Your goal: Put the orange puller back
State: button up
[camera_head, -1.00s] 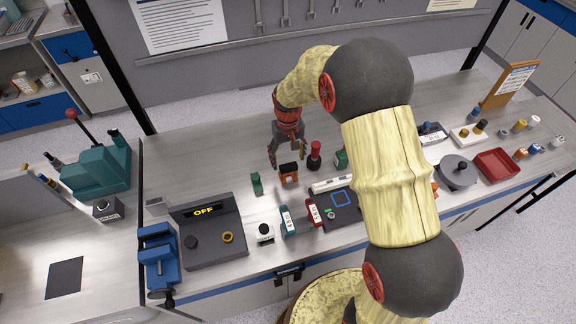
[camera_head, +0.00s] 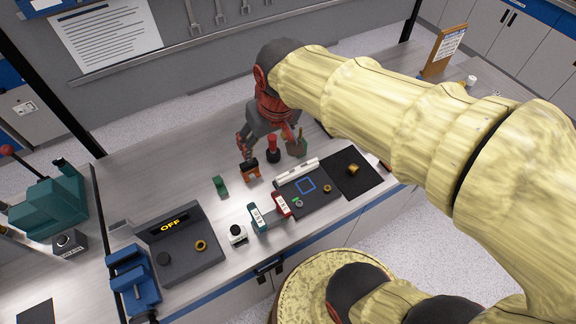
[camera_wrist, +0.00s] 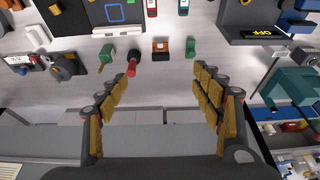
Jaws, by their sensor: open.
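A red-topped black tool (camera_head: 273,148) stands right of the puller, close to my fingers. A green block (camera_head: 220,186) stands to its left. A white bar (camera_head: 297,171), a dark board (camera_head: 318,195) and the OFF unit (camera_head: 185,245) lie nearer. Bench space behind the green block is clear.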

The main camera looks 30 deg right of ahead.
jog(key=s+r+t, duration=0.1)
jog(key=s, duration=0.9)
jog(key=shift+r+t, duration=0.3)
jog(key=shift+r, duration=0.1)
notch_tip(320, 180, down, 9)
jog(key=b, duration=0.9)
jog(key=shift+f, duration=0.2)
